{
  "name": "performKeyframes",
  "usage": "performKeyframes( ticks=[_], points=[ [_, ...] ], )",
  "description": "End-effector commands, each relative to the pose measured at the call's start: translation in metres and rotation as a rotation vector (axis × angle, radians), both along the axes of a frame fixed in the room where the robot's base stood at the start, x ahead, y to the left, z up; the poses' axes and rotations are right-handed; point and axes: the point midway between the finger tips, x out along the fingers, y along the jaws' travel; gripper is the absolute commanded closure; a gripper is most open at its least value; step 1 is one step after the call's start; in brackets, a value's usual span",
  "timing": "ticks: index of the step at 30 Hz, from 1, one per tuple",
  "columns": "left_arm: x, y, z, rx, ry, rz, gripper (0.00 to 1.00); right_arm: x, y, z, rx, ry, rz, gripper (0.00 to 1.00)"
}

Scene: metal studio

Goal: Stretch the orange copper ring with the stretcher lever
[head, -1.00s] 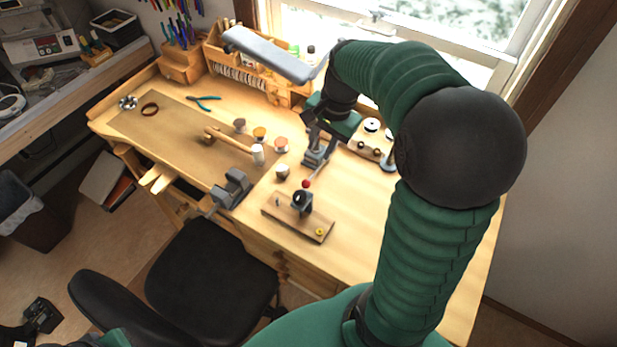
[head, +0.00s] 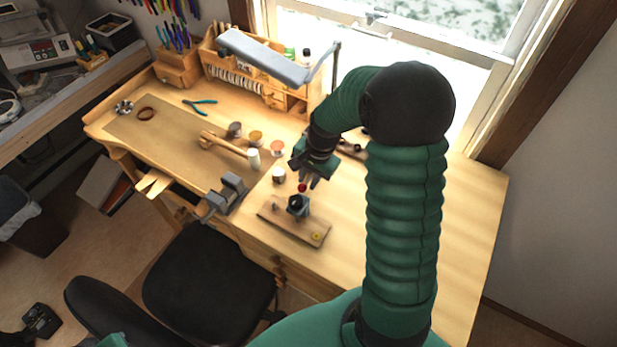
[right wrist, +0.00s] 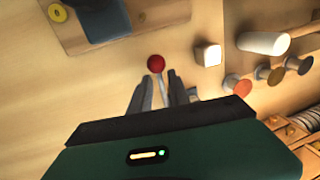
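The ring stretcher (head: 297,206) is a dark block on a wooden board (head: 283,226) near the bench's front edge. Its lever ends in a red ball (head: 302,187), also seen in the right wrist view (right wrist: 156,63). A small yellow-gold ring (head: 316,236) lies on the board's right end; I cannot tell whether it is the orange copper ring. My right gripper (head: 308,182) is low over the bench beside the red ball. In the right wrist view its fingers (right wrist: 160,82) are apart and empty, with the ball just beyond their tips. My left gripper is not in view.
A grey vise (head: 229,192) and a mallet (head: 222,142) are farther left.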

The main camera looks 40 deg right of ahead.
Motion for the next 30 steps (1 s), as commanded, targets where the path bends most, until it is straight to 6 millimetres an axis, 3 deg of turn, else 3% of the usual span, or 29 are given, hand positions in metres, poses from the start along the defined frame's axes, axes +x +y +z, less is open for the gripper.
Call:
performKeyframes(
  ticks=[5,30],
  points=[
    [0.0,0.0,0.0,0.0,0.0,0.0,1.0,0.0001,0.0005,0.0005,0.0,0.0,0.001,1.0],
    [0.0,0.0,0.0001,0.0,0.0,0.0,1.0,-0.0008,0.004,0.0005,0.002,0.004,0.004,1.0]
  ],
)
